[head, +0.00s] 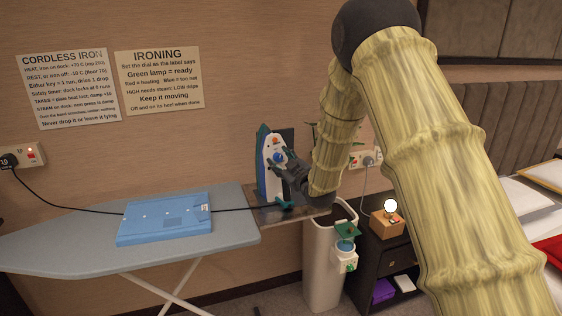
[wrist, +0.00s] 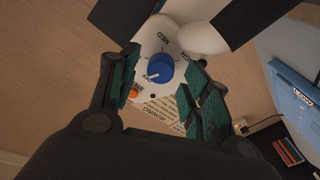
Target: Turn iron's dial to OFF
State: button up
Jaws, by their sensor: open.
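The iron (head: 268,170) stands upright at the right end of the ironing board, with a white face and teal body. Its blue dial (wrist: 160,67) sits on the white face with MED and HIGH printed around it; a label that looks like OFF is at its lower left. A pale mark on the dial appears to point toward that label. An orange button (wrist: 133,93) is below it. My gripper (wrist: 163,72) is open, its teal-padded fingers on either side of the dial with gaps visible. In the head view my gripper (head: 286,168) is close in front of the face, partly hiding it.
A white bin (head: 320,265) and dark nightstand (head: 375,270) stand at the right. Two instruction sheets (head: 160,80) hang on the wall.

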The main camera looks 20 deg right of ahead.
jog(key=v, duration=1.1)
jog(key=shift+s, duration=0.4)
jog(key=shift+f, duration=0.1)
